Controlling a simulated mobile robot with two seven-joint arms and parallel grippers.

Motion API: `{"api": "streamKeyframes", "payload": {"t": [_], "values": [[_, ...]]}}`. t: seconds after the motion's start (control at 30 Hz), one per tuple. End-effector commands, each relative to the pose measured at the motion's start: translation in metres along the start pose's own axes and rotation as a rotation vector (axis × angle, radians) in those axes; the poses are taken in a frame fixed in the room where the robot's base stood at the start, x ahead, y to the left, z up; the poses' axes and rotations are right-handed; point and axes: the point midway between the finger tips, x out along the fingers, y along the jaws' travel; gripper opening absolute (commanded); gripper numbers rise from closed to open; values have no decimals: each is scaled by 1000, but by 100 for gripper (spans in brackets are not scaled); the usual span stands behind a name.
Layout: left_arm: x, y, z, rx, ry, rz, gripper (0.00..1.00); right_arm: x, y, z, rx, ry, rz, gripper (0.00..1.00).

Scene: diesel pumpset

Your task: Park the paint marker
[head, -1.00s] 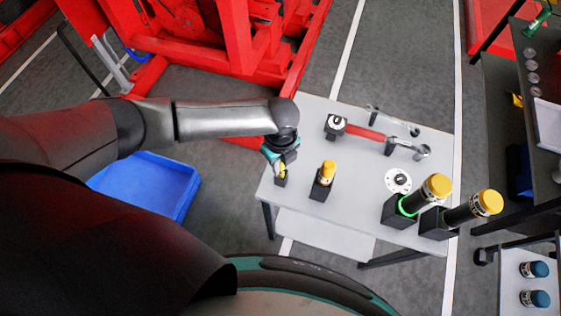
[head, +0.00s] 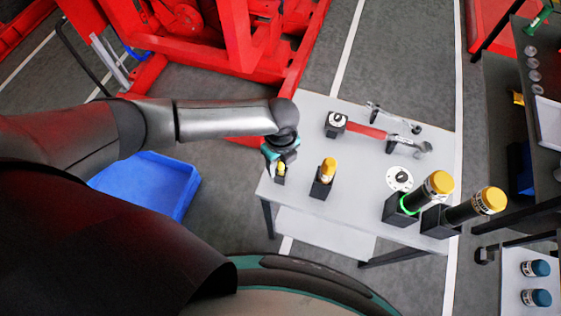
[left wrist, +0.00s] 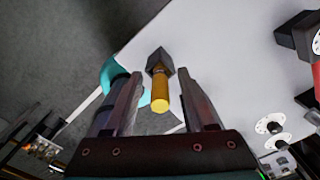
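My right gripper is not in view.
A yellow-capped item (head: 328,169) in a black block stands close by on the right. Two large yellow-capped cylinders (head: 437,187) (head: 487,202) tilt in black holders. A red-handled wrench (head: 367,132) lies behind. A blue bin (head: 150,184) is left of the table (head: 300,215).

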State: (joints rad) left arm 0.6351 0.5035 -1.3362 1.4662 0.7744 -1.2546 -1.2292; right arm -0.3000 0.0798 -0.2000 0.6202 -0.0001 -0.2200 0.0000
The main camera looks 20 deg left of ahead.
Motion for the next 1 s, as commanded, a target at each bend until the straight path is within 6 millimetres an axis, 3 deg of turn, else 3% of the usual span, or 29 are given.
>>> {"api": "streamKeyframes", "payload": {"t": [0.37, 1.0], "values": [[-8, 0, 0, -1, 0, -2, 57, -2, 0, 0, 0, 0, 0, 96], [-135, 0, 0, 1, -1, -3, 57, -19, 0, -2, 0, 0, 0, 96]]}}
